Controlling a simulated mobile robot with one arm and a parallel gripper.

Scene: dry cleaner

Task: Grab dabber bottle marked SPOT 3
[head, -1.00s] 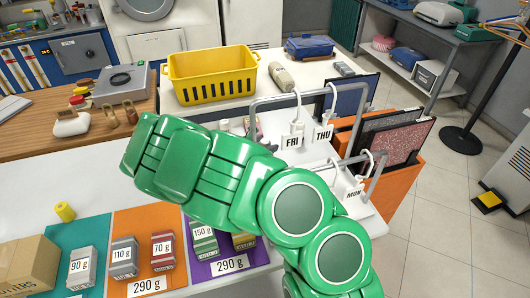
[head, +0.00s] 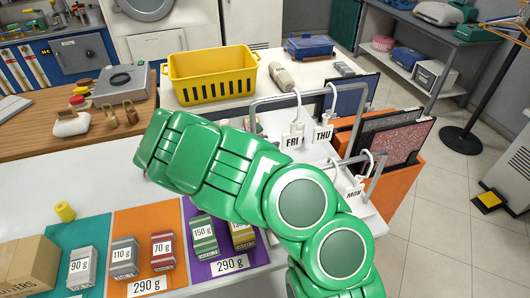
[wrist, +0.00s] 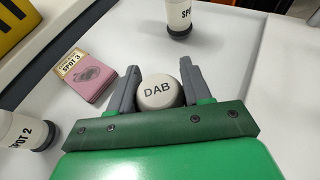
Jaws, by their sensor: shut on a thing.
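In the wrist view my gripper (wrist: 160,72) is shut on a white, round-topped dabber bottle (wrist: 158,93) marked DAB on top. The bottle is seen from above between the two grey fingers, and its side label is hidden. A bottle marked SPOT 2 (wrist: 22,131) stands at the left edge. Another bottle (wrist: 179,18) stands at the top, its label cut off after SP. In the head view my green arm hides the gripper and the held bottle.
A yellow basket (head: 212,78) stands on the white counter behind my arm. A grey rail (head: 283,97) with FRI, THU and MON tags stands close to the right of the arm. Weighted boxes on coloured mats, such as the 70 g box (head: 163,251), are in front.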

